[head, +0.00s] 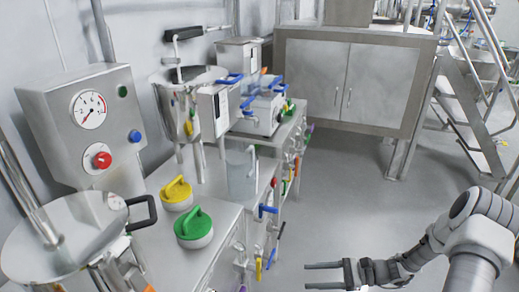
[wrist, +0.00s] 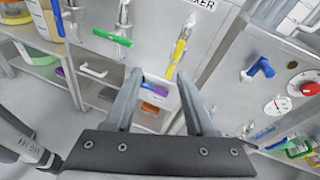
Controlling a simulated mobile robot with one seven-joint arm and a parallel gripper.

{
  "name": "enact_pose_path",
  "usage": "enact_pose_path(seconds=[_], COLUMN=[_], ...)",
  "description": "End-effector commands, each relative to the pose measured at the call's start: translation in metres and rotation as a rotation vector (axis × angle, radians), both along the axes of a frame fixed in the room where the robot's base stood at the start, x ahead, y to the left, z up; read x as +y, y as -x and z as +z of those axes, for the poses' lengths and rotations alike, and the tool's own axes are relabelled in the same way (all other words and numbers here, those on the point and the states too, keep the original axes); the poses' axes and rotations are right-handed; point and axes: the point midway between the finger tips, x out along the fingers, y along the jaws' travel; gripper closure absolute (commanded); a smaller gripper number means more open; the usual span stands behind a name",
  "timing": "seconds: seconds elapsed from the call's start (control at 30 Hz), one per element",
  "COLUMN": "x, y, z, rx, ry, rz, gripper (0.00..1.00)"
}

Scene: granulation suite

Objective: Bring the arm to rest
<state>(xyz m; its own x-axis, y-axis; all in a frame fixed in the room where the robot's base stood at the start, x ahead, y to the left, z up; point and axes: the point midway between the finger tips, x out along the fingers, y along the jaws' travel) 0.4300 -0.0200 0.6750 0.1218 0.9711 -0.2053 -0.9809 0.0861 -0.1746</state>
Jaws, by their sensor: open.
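My gripper (head: 312,276) is at the lower right in the head view, above the open floor. Its two fingers point left, toward the front of the bench, and stand apart with nothing between them. My arm comes in from the right edge and is bent. In the wrist view my gripper (wrist: 162,80) is also open and empty. Beyond its fingers are the steel equipment front and a lower shelf. I cannot tell the exact distance from the fingers to the bench front.
A steel bench (head: 224,218) on the left bears a yellow-lidded pot (head: 176,194) and a green-lidded pot (head: 194,228). Coloured valve handles, such as a blue one (head: 268,210), stick out from its front. A steel cabinet (head: 350,80) and a stair (head: 470,120) stand behind. The middle floor is clear.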

Motion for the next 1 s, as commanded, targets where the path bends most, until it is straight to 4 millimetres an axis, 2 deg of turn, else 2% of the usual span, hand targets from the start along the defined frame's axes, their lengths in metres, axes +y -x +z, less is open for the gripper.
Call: enact_pose_path(seconds=[0.03,0.1,0.47,1.0], x=[0.002,0.004,0.014,0.026], y=[0.001,0.004,0.026,0.080], z=[0.015,0.031,0.112,0.222], rx=[-0.027,-0.060,-0.248,-0.588], ry=[0.053,0.117,0.444,0.910], rz=[0.049,0.110,0.395,0.731], gripper=[0.45,0.45,0.45,0.45])
